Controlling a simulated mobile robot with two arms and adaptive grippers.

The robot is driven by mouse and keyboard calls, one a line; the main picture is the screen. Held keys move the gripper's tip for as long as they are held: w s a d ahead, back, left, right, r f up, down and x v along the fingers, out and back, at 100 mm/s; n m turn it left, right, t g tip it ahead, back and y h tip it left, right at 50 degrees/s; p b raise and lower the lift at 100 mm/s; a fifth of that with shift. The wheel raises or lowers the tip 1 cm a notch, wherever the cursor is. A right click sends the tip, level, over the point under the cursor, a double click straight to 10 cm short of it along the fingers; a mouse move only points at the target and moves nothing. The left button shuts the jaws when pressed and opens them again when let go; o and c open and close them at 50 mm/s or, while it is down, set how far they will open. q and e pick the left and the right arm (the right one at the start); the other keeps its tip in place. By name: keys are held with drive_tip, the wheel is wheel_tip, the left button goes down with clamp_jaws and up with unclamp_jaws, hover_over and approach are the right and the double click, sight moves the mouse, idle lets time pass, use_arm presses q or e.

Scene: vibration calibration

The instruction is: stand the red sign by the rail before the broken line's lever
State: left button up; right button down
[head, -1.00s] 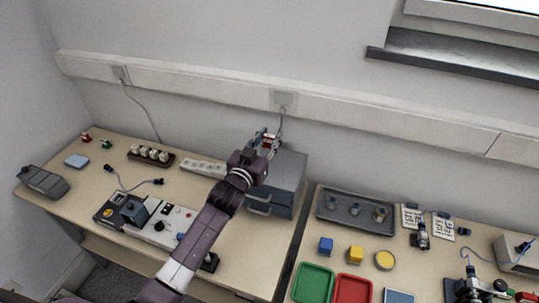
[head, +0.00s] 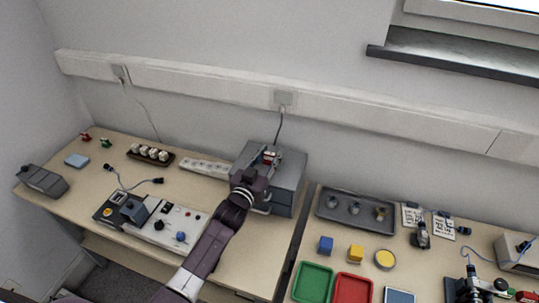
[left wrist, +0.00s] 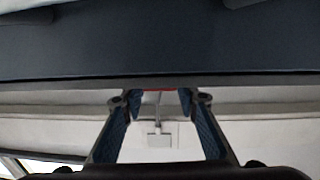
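My left gripper (head: 268,160) is over the top front of the grey box (head: 287,195). A small red and white piece, which looks like the red sign (head: 271,156), shows at its fingertips. In the left wrist view a thin red strip (left wrist: 158,90) spans the gap between the two blue-padded fingers (left wrist: 160,98); most of it is hidden. The fingers look closed on its sides. A control panel (head: 181,222) with a black knob and a blue knob lies at the front of the left table. I cannot make out a rail or a broken line's lever. My right gripper is not in view.
A white socket strip (head: 204,167) lies left of the box. A dark block with several white knobs (head: 151,153) stands further left. Small red (head: 85,137) and green (head: 105,143) pieces stand back left. A grey tray (head: 330,222) is on the right table.

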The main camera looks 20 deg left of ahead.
use_arm(q)
drive_tip(key=o, duration=0.4)
drive_tip(key=shift+c, duration=0.2)
